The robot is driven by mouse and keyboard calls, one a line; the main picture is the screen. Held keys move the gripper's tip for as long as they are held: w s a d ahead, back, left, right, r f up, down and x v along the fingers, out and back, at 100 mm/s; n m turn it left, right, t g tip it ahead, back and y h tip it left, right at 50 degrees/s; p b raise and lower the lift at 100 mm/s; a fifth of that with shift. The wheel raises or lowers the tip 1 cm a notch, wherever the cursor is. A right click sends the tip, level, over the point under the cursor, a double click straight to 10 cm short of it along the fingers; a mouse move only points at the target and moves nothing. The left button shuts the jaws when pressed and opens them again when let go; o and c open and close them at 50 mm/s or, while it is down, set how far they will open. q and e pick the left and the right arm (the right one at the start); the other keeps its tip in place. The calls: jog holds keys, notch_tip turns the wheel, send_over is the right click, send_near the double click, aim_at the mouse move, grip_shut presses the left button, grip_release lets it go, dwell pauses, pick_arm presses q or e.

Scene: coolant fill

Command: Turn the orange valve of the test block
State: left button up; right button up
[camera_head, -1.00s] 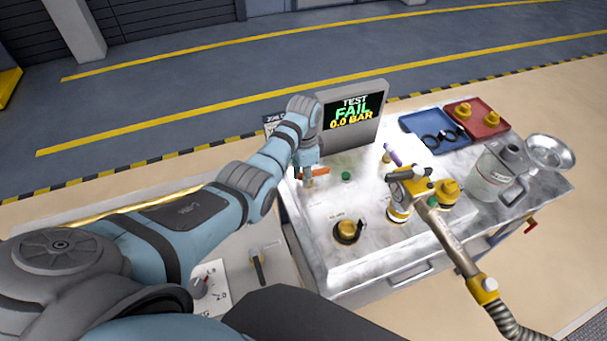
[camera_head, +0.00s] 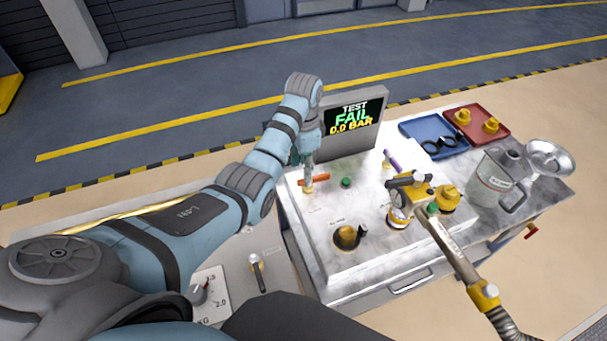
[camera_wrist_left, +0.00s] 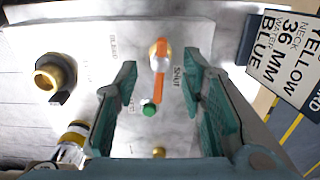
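The orange valve (camera_head: 318,180) is a bar handle on a brass stem at the back left of the white test block (camera_head: 330,215). In the left wrist view the orange handle (camera_wrist_left: 158,85) lies lengthwise between my fingers, beside a "SHUT" label. My left gripper (camera_wrist_left: 160,65) is open, with a finger on each side of the handle and a visible gap to both. In the head view the left gripper (camera_head: 309,160) points down over the valve and partly hides it. Its exact height above the handle is hard to tell. My right gripper is not in view.
A screen (camera_head: 355,120) behind reads "TEST FAIL 0.0 BAR". A green button (camera_head: 346,183) sits beside the valve. A brass port (camera_head: 348,237) is nearer the front. A yellow-grey nozzle with hose (camera_head: 450,240), a jug (camera_head: 490,178) and blue (camera_head: 418,124) and red (camera_head: 468,112) trays stand right.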

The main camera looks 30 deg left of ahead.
aim_at(313, 182)
pick_arm(q)
jog(key=shift+o, duration=0.3)
notch_tip(313, 182, up, 7)
jog(key=w+d, duration=0.1)
jog(key=w, duration=0.1)
jog(key=shift+d+f+m, duration=0.15)
jog(key=shift+d+m, duration=0.1)
jog(key=shift+m, duration=0.15)
jog(key=f+b, duration=0.2)
jog(key=f, duration=0.1)
jog(key=shift+d+f, duration=0.15)
jog(key=shift+d, duration=0.05)
notch_tip(313, 182, down, 11)
jog(key=shift+r+b, duration=0.1)
jog(key=shift+b, duration=0.6)
